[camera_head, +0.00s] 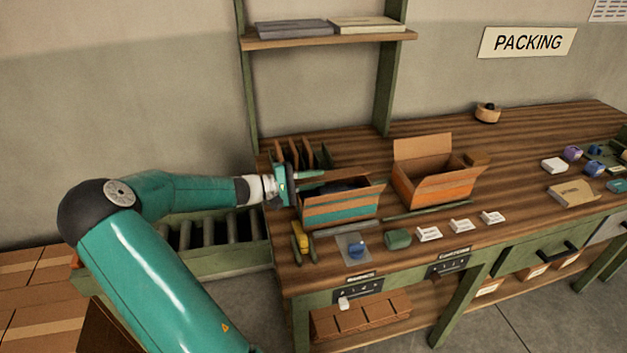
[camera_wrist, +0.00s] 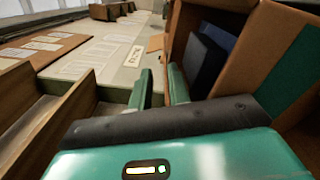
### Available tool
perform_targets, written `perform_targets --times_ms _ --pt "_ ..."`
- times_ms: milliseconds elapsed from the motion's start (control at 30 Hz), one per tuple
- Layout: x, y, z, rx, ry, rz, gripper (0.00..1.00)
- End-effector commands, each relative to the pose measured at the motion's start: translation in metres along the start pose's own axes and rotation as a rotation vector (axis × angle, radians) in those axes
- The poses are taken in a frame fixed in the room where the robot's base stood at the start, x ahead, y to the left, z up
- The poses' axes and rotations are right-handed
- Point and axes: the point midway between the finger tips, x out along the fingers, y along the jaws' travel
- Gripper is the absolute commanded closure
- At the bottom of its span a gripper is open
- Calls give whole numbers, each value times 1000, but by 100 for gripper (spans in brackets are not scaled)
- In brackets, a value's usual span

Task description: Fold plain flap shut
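A cardboard box with a teal stripe (camera_head: 341,216) stands open on the bench, with dark contents inside. In the wrist view its teal-striped wall (camera_wrist: 295,75) and dark blue contents (camera_wrist: 208,58) show at the right. My gripper (camera_head: 318,180) is at the box's left and back side, at about rim height. In the wrist view my gripper's two green fingers (camera_wrist: 160,78) are apart with nothing between them. The right finger is close to a brown cardboard edge; I cannot tell whether they touch. I cannot tell which flap is the plain one.
An open box with an orange stripe (camera_head: 432,190) stands to the right, its back flap (camera_head: 423,149) upright. A divider rack (camera_head: 303,153) is behind my gripper. Small white cards (camera_head: 460,226), a green item (camera_head: 398,239) and a blue item in a clear pouch (camera_head: 352,250) lie along the front.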

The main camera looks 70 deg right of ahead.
Motion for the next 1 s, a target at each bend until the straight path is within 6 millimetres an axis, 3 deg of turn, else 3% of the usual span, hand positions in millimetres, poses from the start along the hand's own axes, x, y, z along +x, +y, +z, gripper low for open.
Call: perform_targets --times_ms 567,1000 --pt "0 -4 0 -32 1 -7 75" --pt "0 20 -5 -419 2 -6 75"
